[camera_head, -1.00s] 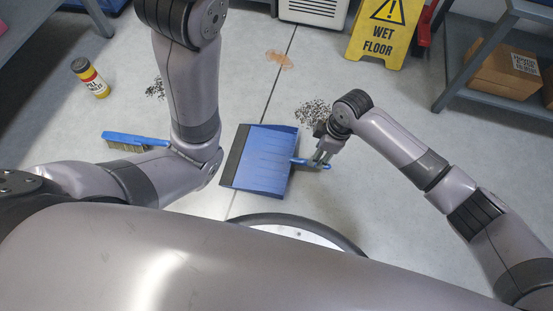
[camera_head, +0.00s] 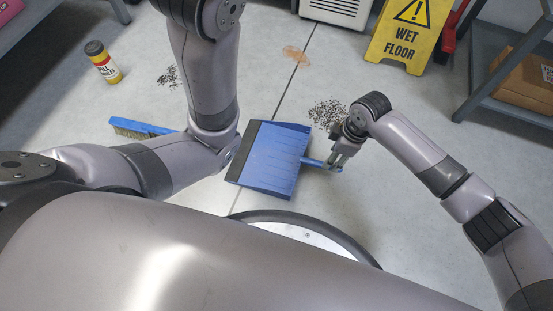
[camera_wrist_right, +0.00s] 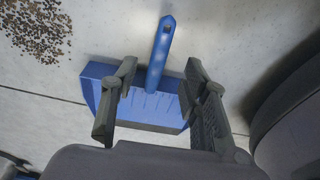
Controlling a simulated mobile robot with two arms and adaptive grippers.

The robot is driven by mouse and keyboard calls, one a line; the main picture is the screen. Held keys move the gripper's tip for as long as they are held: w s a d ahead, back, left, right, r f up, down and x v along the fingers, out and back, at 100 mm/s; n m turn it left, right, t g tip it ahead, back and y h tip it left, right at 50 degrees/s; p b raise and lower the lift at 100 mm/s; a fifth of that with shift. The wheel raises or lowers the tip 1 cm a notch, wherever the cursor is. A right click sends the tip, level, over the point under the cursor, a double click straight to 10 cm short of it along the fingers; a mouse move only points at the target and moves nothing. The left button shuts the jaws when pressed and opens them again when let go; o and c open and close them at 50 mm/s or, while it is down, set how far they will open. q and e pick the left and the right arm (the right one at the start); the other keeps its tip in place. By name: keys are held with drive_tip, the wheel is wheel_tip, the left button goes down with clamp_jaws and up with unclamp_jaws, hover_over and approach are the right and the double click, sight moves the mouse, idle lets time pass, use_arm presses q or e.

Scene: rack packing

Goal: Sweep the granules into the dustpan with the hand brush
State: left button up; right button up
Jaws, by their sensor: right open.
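The blue dustpan (camera_head: 275,158) lies on the floor in the middle of the head view, its dark lip facing left. My right gripper (camera_head: 338,163) is at its handle (camera_head: 312,162). In the right wrist view my open right gripper (camera_wrist_right: 157,88) has one finger on either side of the dustpan (camera_wrist_right: 150,108), with the handle (camera_wrist_right: 163,45) between and beyond them. Contact cannot be told. The hand brush (camera_head: 143,127) lies left, partly hidden by my left arm. Dark granules (camera_head: 328,113) lie beyond the dustpan, also in the wrist view (camera_wrist_right: 35,30); another patch (camera_head: 170,77) lies left. My left gripper is out of view.
A yellow wet floor sign (camera_head: 405,35) stands at the back right, beside a grey shelf (camera_head: 490,85) with a cardboard box (camera_head: 525,82). A yellow container (camera_head: 103,62) stands at the left. A brownish stain (camera_head: 296,56) marks the floor. Floor below the sign is clear.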

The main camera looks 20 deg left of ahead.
drive_tip(key=f+b, duration=0.1)
drive_tip(key=f, duration=0.1)
drive_tip(key=f+b, duration=0.1)
drive_tip(key=b, duration=0.1)
drive_tip(key=shift+a+f+b, duration=0.2)
drive_tip(key=shift+f+b, duration=0.1)
drive_tip(key=shift+f, duration=0.1)
drive_tip(key=shift+s+a+f, duration=0.1)
drive_tip(key=shift+f, duration=0.25)
drive_tip(key=shift+a+f, duration=0.2)
drive_tip(key=shift+f, duration=0.95)
drive_tip(key=shift+c, duration=0.2)
clamp_jaws()
